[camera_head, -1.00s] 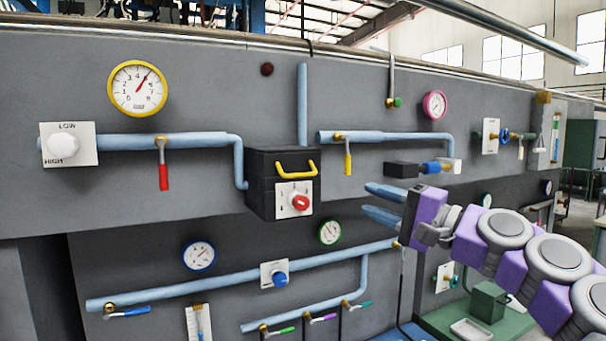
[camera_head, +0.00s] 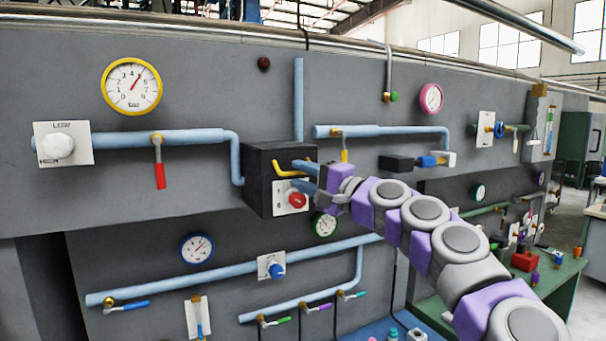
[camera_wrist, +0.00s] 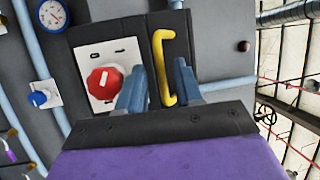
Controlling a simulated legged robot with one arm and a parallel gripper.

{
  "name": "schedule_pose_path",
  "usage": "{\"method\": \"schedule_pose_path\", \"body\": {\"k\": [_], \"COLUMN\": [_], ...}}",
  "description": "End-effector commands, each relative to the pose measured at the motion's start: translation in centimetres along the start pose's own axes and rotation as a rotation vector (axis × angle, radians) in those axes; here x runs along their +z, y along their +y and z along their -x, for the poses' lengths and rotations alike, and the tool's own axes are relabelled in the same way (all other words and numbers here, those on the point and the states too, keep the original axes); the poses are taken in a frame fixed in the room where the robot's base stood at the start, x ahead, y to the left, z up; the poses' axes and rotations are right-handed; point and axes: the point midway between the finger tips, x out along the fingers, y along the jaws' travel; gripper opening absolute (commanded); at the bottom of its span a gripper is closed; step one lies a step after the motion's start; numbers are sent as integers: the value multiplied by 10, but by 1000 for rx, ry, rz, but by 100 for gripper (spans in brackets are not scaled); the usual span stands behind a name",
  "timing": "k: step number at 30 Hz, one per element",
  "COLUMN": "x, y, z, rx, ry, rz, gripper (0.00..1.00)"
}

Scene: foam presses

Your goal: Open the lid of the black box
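The black box (camera_head: 258,168) is mounted on the grey wall and its lid looks closed. A yellow handle (camera_head: 284,169) is on its front, with a white plate and red knob (camera_head: 297,200) below it. My gripper (camera_head: 303,174) is in front of the box, its two blue fingers apart and pointing at the handle. In the wrist view the yellow handle (camera_wrist: 160,66) runs up and down between the fingertips of my gripper (camera_wrist: 158,80). The fingers look apart from it, on either side. The red knob (camera_wrist: 103,81) is left of the left finger.
A blue pipe (camera_head: 299,100) rises above the box and another (camera_head: 170,137) joins it from the left. A yellow-handled valve (camera_head: 344,156) hangs just right of the box. A green-rimmed gauge (camera_head: 325,225) is below the gripper.

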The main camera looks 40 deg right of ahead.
Motion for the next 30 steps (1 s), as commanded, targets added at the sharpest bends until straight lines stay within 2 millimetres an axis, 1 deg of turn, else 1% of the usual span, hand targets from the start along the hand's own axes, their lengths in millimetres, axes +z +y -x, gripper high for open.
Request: {"method": "schedule_pose_path", "body": {"k": [3,11,14,22,23,30], "x": [0,-2,-2,-2,-1,-1], "y": [0,1,1,1,1,2], "z": [-5,-6,-5,-5,-5,-6], "rx": [1,0,0,1,1,2], "ry": [0,1,1,1,1,0], "rz": [1,0,0,0,0,0], "gripper": [35,35,27,1,0,0]}}
